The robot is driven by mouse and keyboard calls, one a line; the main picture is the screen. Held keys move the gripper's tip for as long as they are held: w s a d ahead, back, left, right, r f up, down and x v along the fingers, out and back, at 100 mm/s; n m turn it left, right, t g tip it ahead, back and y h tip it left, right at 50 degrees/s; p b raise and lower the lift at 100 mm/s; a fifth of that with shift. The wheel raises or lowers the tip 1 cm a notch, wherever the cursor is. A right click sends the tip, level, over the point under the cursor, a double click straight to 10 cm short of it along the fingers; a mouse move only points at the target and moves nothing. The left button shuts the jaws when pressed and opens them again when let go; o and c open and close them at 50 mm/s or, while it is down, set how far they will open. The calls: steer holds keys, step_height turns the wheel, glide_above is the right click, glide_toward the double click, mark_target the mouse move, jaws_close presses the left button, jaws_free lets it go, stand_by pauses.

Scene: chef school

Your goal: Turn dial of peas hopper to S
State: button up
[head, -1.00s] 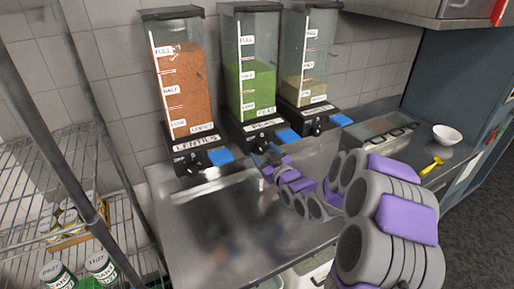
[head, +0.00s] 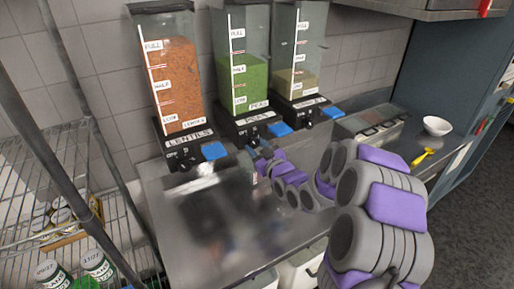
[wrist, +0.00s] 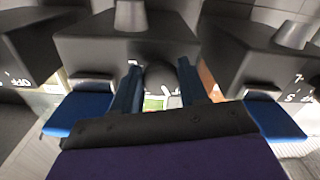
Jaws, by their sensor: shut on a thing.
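The peas hopper (head: 243,80) is the middle of three clear dispensers on the counter, with green peas up to about the HALF mark and a black base. My gripper (head: 251,153) is at the front of this base. In the wrist view, my gripper's two dark blue fingers (wrist: 158,68) stand on either side of a dark rounded dial (wrist: 160,80) and are shut on it. The dial's letters and pointer are hidden, so I cannot tell its setting. A blue pad (head: 280,129) sticks out to the right of my gripper.
The lentils hopper (head: 170,80) stands left and a third hopper (head: 297,55) right, each with a blue pad. The steel counter (head: 215,245) is open in front. A wire rack (head: 50,170) stands left. A white bowl (head: 437,126) and yellow utensil (head: 423,157) lie right.

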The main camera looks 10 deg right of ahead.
steer(key=shift+r, duration=0.15)
steer(key=m+p, duration=0.4)
steer(key=shift+a+r+m, duration=0.1)
steer(key=shift+r+m, duration=0.1)
steer(key=shift+m, duration=0.1)
steer(key=m+p, duration=0.3)
steer(key=m, duration=0.1)
steer(key=shift+a+m+p, duration=0.1)
steer(key=shift+m+p, duration=0.4)
steer(key=shift+m, duration=1.1)
steer(key=o, duration=1.1)
steer(key=shift+f, duration=0.2)
steer(key=shift+c, duration=0.2)
